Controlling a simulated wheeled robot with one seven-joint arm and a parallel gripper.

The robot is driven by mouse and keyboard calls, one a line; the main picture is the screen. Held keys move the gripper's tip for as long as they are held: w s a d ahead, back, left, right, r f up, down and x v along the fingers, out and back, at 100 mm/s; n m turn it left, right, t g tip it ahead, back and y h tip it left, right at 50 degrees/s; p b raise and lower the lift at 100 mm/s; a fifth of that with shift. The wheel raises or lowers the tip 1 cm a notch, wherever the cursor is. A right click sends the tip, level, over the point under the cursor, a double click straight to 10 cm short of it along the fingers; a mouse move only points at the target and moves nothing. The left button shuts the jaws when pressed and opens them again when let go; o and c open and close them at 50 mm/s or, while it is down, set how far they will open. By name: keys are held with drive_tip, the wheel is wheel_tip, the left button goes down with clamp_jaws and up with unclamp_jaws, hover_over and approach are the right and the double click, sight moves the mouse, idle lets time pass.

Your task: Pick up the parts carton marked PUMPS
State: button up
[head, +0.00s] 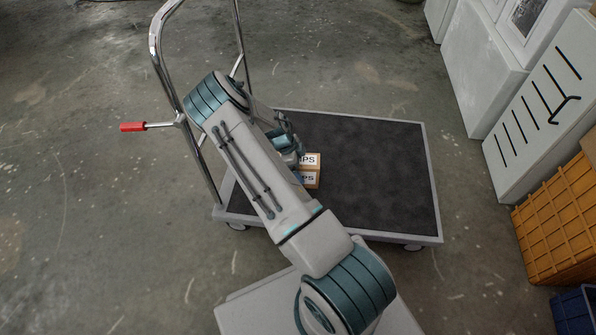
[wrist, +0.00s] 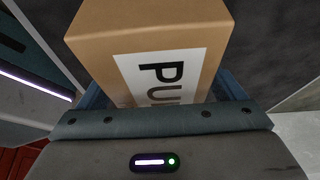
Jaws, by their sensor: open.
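The brown parts carton (head: 310,178) sits on the dark trolley deck, partly hidden behind my arm in the head view. White labels on its top and side show the letters "PS". In the wrist view the carton (wrist: 140,22) is close, and its white label reads "PU" before it is cut off by my gripper's body. My gripper (wrist: 162,88) is open, with a blue finger showing at each side of the carton's near end. In the head view my gripper (head: 288,145) is at the carton's upper left, mostly hidden by my arm. Contact cannot be told.
The trolley deck (head: 375,165) is clear to the carton's right. The trolley's chrome handle (head: 160,60) rises at left, close to my arm, with a red-ended lever (head: 132,127). White cabinets (head: 540,110), an orange crate (head: 560,225) and a blue bin (head: 575,312) stand at right.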

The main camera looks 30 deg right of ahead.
drive_tip(key=c, duration=1.5)
drive_tip(key=shift+r, duration=0.2)
